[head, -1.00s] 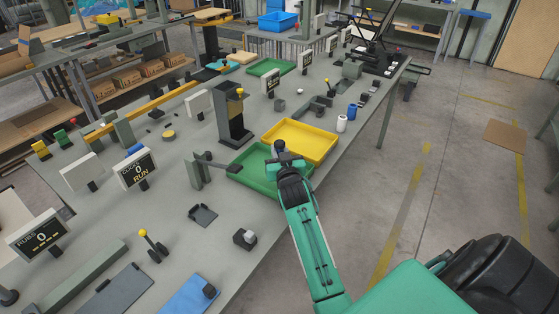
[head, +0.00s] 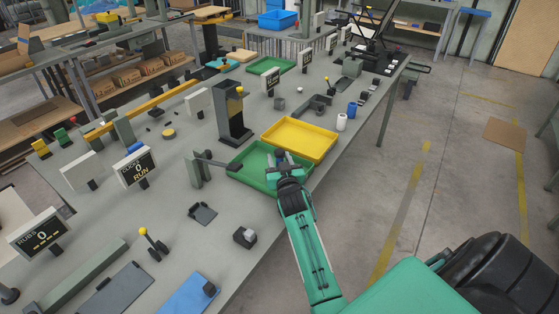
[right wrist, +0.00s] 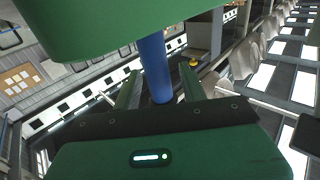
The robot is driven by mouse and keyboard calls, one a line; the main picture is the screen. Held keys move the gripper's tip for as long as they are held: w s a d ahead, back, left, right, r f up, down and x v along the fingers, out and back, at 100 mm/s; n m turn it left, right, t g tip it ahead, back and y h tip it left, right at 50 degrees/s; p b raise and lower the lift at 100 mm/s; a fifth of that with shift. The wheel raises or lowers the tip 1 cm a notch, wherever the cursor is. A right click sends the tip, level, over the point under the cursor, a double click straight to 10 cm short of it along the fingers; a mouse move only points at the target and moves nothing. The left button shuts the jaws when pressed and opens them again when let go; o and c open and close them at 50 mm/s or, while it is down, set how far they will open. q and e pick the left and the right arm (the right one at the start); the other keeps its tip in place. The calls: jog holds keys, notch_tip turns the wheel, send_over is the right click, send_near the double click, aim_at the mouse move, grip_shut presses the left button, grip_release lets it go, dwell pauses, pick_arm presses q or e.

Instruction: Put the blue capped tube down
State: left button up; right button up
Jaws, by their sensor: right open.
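My right gripper (head: 283,158) is over the near right part of the green tray (head: 240,176) in the head view. In the right wrist view its two fingers (right wrist: 160,92) stand apart, open. A blue cylinder (right wrist: 154,68), which looks like the blue capped tube, is between the fingers. A big green shape hides its upper end, and I cannot tell whether it touches a finger. In the head view a small dark blue bit (head: 281,154) shows at the gripper's tip. Whether the tube rests on the tray is hidden. My left gripper is not in view.
A yellow tray (head: 300,138) stands just behind the green one. A dark upright post (head: 233,112) and a grey bracket (head: 197,171) stand beside the trays. A white bottle (head: 341,122) and a blue bottle (head: 352,110) stand near the table's right edge.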

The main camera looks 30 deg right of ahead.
jog(key=shift+r, duration=0.15)
jog(key=b+v, duration=0.2)
jog(key=v, duration=1)
jog(key=shift+a, duration=0.1)
